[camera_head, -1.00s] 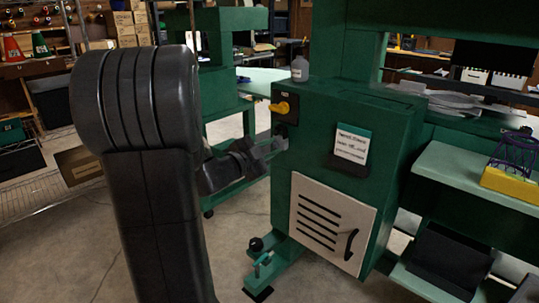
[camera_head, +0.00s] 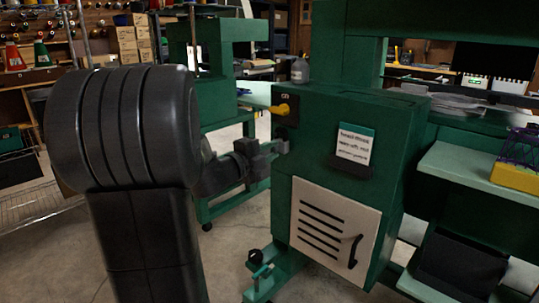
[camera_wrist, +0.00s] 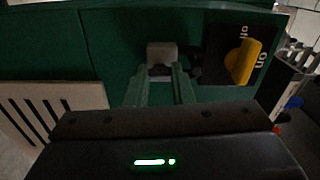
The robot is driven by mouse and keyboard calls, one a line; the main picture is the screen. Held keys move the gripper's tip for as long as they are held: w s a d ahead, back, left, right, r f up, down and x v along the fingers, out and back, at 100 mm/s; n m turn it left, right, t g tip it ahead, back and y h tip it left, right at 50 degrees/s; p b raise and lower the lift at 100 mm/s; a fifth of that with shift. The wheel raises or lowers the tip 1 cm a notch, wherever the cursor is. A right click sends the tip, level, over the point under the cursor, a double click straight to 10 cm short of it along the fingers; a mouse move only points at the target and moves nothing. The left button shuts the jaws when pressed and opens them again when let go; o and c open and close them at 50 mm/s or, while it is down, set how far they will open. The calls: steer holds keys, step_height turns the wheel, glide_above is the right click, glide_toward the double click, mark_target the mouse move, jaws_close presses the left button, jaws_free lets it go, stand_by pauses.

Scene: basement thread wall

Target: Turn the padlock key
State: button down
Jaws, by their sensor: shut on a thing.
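A small grey padlock (camera_wrist: 162,52) hangs on the front of the green machine cabinet. In the head view the padlock (camera_head: 282,146) shows only as a small grey shape below the yellow switch handle. My gripper (camera_wrist: 160,80) is at the padlock, its two fingers close together just in front of it. In the head view my gripper (camera_head: 266,153) reaches the cabinet's left edge from the left. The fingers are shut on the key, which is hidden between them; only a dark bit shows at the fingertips. How far the key is turned cannot be seen.
A yellow switch handle (camera_head: 281,109) sticks out close to the padlock. A pale slotted door (camera_head: 333,228) with a black handle and a label (camera_head: 355,146) are on the cabinet. A grey bottle (camera_head: 299,71) stands on top. Shelves (camera_head: 470,164) are at right.

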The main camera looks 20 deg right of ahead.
stand_by(0.4)
steer(key=c, duration=1.2)
jaws_free()
steer(key=shift+c, duration=0.2)
steer(key=shift+a, duration=0.1)
steer(key=p+v, duration=0.2)
steer(key=v, duration=1.1)
steer(key=shift+a+p, duration=0.3)
steer(key=shift+p, duration=0.05)
steer(key=shift+s, duration=0.1)
steer(key=b+x, duration=0.2)
steer(key=x, duration=1)
steer(key=shift+d, duration=0.25)
steer(key=shift+w+d+b, duration=0.3)
steer(key=shift+d+b, duration=0.05)
steer(key=shift+d, duration=0.3)
steer(key=shift+a, duration=0.1)
